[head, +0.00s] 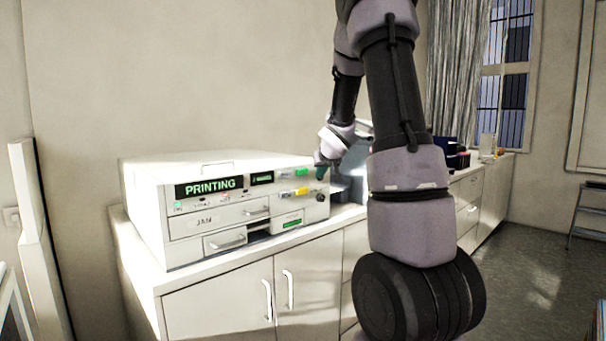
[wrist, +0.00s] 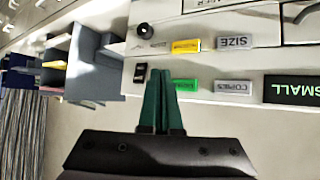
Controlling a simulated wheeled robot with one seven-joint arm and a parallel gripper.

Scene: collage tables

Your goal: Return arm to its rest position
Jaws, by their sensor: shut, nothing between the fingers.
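My gripper (wrist: 157,100) shows in the wrist view with its two green fingers together and nothing between them. Its fingertips lie in front of the printer's control panel, near the green button (wrist: 184,86); I cannot tell whether they touch it. In the head view my gripper (head: 321,172) is small and partly hidden, at the right end of the printer (head: 190,228). The printer is a white box whose display reads PRINTING (head: 210,187). My arm reaches forward across the right of the head view, bent at the elbow.
The printer stands on a white cabinet counter (head: 220,283). A yellow button (wrist: 186,46) is near the green one. A grey-blue organiser (wrist: 92,70) stands beside the printer. Dark containers (head: 449,152) sit farther along the counter. Open floor (head: 535,275) lies at right.

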